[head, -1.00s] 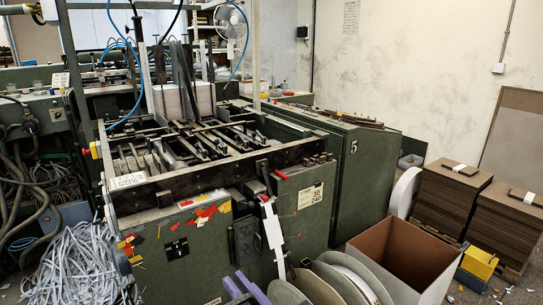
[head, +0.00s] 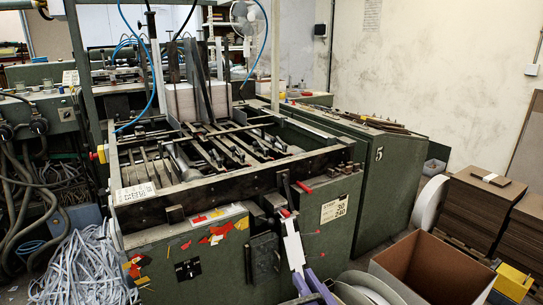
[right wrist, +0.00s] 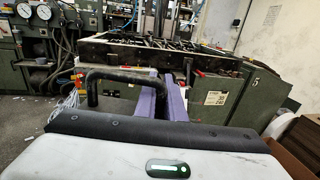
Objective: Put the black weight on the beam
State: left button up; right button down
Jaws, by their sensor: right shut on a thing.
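My right gripper (head: 310,279) shows low in the head view, with its purple fingers in front of the machine's front face. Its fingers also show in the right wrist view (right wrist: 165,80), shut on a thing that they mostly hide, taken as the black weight. A black bent bar (right wrist: 120,73) runs left from beside the fingertips; I cannot tell whether it is the weight or a part of mine. The beam, a long dark bar (head: 235,187), crosses the front top of the green machine, above and behind the gripper. My left gripper is not in view.
An open cardboard box (head: 440,262) and round reels (head: 365,288) stand at lower right. Shredded paper (head: 80,265) lies at left.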

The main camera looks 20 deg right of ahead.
aim_at(209, 179)
jog(key=i, duration=1.3)
